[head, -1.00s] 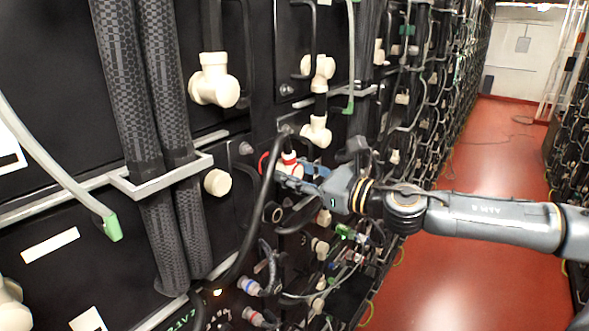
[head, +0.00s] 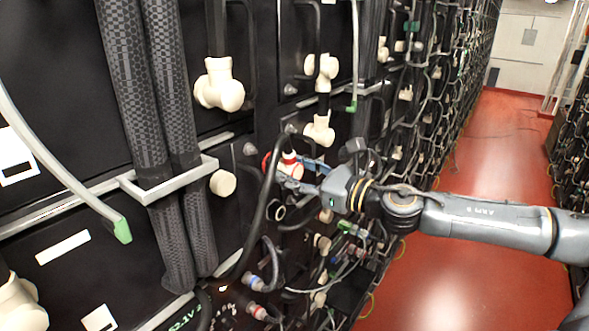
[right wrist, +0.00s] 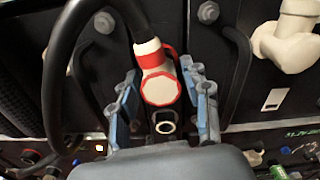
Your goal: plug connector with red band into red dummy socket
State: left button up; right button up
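The connector with red band (head: 290,166) is a white elbow piece with a black cable (head: 262,205) at its upper end. In the right wrist view the connector (right wrist: 160,88) shows a red-rimmed round end facing me. A red ring (right wrist: 171,54) shows beside it, partly hidden; I cannot tell if it is the red dummy socket or how far the connector is seated. My right gripper (head: 293,171) is open around the connector, one finger on each side, with small gaps in the right wrist view (right wrist: 160,72). My left gripper is not in view.
An empty round port (right wrist: 165,125) lies just below the connector. White pipe fittings (head: 319,131) and black handles stand out from the rack close by. Blue-banded plugs (head: 252,282) and loose cables hang below. The red aisle floor (head: 440,270) is clear.

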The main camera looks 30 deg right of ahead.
jog(key=shift+o, duration=0.3)
jog(key=shift+r, duration=0.1)
jog(key=shift+r, duration=4.9)
